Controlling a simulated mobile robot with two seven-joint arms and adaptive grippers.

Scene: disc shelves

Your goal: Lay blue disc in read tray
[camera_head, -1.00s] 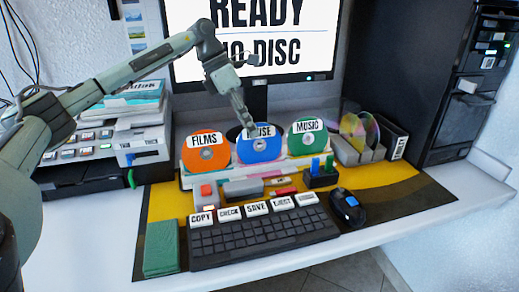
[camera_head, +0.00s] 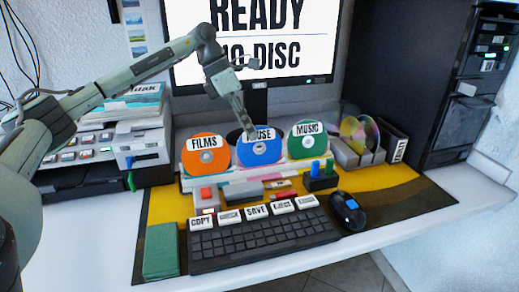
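The blue disc (camera_head: 259,150) stands upright in the middle of a white disc rack (camera_head: 232,172), its label partly covered by my gripper. My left gripper (camera_head: 247,129) reaches down from above, its fingertips at the disc's upper left edge. I cannot tell whether the fingers are apart or closed on the disc. No tray marked read can be made out; the black computer tower (camera_head: 440,80) at the right has several drive fronts with labels too small to read. My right gripper is not in view.
An orange disc (camera_head: 208,168) and a green disc (camera_head: 308,152) flank the blue one. A monitor (camera_head: 225,75) stands behind, with a keyboard (camera_head: 265,242) and mouse (camera_head: 347,212) in front. Loose discs (camera_head: 352,128) stand at the right, a printer-like machine (camera_head: 90,145) at the left.

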